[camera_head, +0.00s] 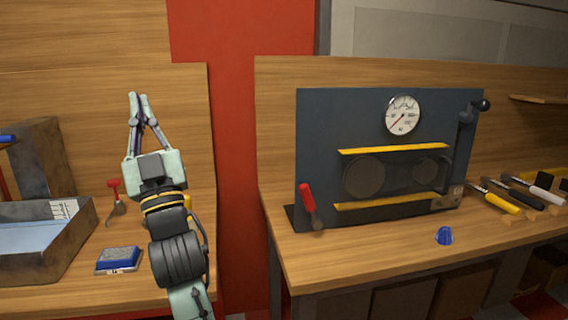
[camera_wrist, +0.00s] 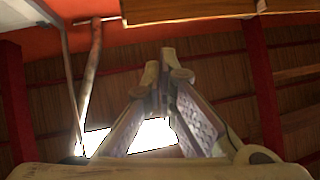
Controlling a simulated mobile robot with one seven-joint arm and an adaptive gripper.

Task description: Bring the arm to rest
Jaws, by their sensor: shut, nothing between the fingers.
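My gripper (camera_head: 138,97) is raised in front of the left workbench in the head view, fingers pointing up. Its two fingertips meet and nothing is between them. In the wrist view my gripper (camera_wrist: 167,58) is also shut and empty, with dark slatted surfaces and a bright patch behind it. My arm rises from the bottom of the head view and hides part of the left bench.
A dark panel (camera_head: 330,125) with a gauge (camera_head: 403,115) and red handle (camera_head: 308,197) stands on the right bench. A blue knob (camera_head: 444,235) and several tools (camera_head: 500,203) lie nearby. A metal tray (camera_head: 60,262), blue block (camera_head: 119,259) and red-handled tool (camera_head: 114,190) are left.

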